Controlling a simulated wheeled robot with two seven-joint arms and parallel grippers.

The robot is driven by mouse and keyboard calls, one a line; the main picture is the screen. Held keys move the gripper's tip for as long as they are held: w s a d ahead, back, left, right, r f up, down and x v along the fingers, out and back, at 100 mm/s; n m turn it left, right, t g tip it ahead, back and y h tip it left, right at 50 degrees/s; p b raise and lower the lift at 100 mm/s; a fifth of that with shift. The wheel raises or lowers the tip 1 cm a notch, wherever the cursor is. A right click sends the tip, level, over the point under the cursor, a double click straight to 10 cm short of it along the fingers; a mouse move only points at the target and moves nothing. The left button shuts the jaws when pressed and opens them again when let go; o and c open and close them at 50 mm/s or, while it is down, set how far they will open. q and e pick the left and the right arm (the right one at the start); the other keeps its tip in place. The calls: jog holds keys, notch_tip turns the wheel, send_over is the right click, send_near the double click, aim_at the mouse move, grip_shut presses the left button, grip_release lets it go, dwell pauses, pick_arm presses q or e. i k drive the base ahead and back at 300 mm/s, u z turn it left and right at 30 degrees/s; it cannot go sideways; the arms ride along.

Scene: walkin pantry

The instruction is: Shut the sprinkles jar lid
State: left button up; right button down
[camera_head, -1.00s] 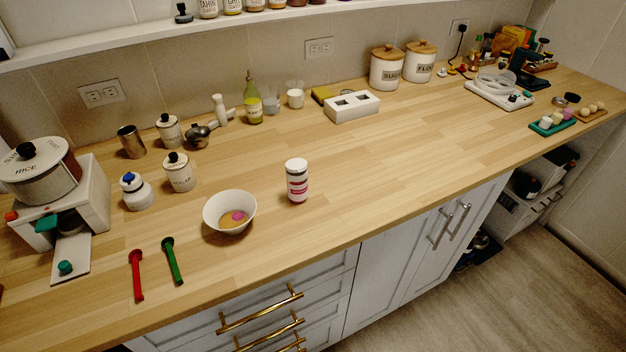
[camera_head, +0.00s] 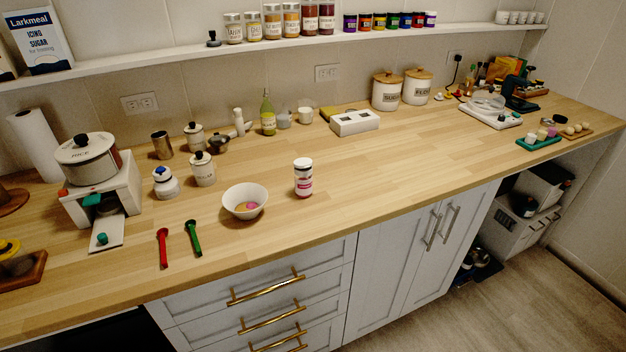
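A small jar with a pink-and-white label (camera_head: 303,180) stands upright on the wooden counter, right of a white bowl. It looks like the sprinkles jar, but its label is too small to read. Neither of my grippers is in view, and nothing touches the jar.
The white bowl (camera_head: 245,201) holds something yellow and pink. A red spoon (camera_head: 162,248) and a green spoon (camera_head: 193,238) lie front left. Canisters and a rice dispenser (camera_head: 100,185) stand further left. The counter (camera_head: 420,160) right of the jar is clear.

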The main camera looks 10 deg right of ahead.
aim_at(300, 163)
jog(key=u, duration=1.1)
jog(key=i, duration=0.7)
jog(key=z, duration=0.5)
